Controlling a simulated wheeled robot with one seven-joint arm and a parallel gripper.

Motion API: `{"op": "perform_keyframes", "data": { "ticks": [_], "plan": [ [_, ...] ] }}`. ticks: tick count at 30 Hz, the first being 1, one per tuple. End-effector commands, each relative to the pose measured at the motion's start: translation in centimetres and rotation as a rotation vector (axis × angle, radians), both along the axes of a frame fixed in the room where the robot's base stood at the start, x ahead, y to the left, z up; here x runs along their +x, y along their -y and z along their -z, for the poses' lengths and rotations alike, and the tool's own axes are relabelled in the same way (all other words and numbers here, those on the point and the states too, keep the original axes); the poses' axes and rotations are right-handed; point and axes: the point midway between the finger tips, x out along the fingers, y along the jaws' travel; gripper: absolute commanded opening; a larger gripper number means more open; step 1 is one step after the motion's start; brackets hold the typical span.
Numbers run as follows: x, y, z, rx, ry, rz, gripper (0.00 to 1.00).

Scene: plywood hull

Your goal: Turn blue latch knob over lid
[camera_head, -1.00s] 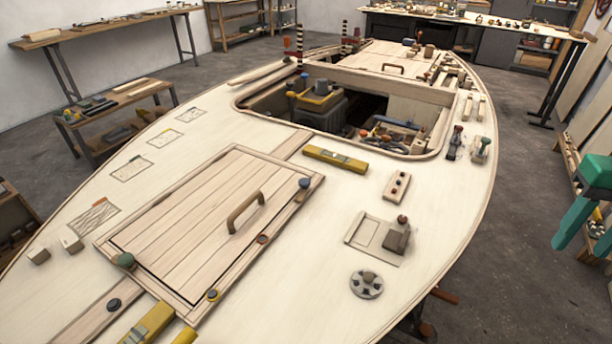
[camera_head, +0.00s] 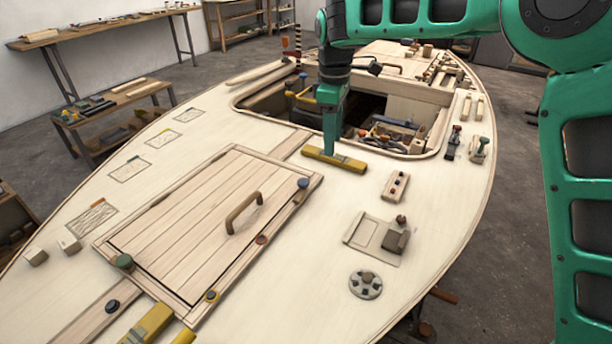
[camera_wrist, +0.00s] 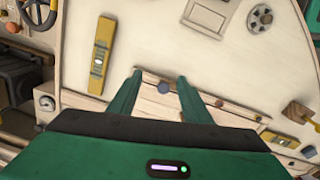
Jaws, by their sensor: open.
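The blue latch knob (camera_head: 303,183) sits at the far right corner of the closed plank lid (camera_head: 200,215), which has a brown arched handle (camera_head: 243,212). In the wrist view the blue knob (camera_wrist: 163,88) shows between my two green fingers, near their tips, with the lid's corner around it. My gripper (camera_head: 329,152) is open and empty, pointing down beside the yellow level; it also shows in the wrist view (camera_wrist: 159,76). In the head view it appears beyond the knob, apart from it. My gripper body hides most of the lid in the wrist view.
A yellow level (camera_head: 345,162) lies beyond the lid, near the open hatch with tools inside. A grey round fitting (camera_head: 365,285) stands at right.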

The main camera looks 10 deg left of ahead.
Motion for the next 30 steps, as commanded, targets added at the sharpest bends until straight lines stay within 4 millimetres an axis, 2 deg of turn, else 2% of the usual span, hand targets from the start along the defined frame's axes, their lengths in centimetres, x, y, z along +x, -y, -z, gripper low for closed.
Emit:
{"op": "perform_keyframes", "data": {
  "ticks": [1, 3, 8, 14, 24, 30],
  "plan": [
    [-0.2, -2.2, 0.6, 0.005, -0.006, -0.05, 0.45],
    [-0.5, -4.3, 1.1, 0.012, -0.012, -0.106, 0.45],
    [-0.9, -7.0, 1.8, 0.021, -0.019, -0.174, 0.45],
    [-1.0, -7.2, 3.4, 0.021, -0.021, -0.183, 0.45],
    [-1.0, -7.2, 9.3, 0.021, -0.021, -0.182, 0.45],
    [-1.0, -7.2, 11.7, 0.022, -0.019, -0.181, 0.45]
  ]
}}
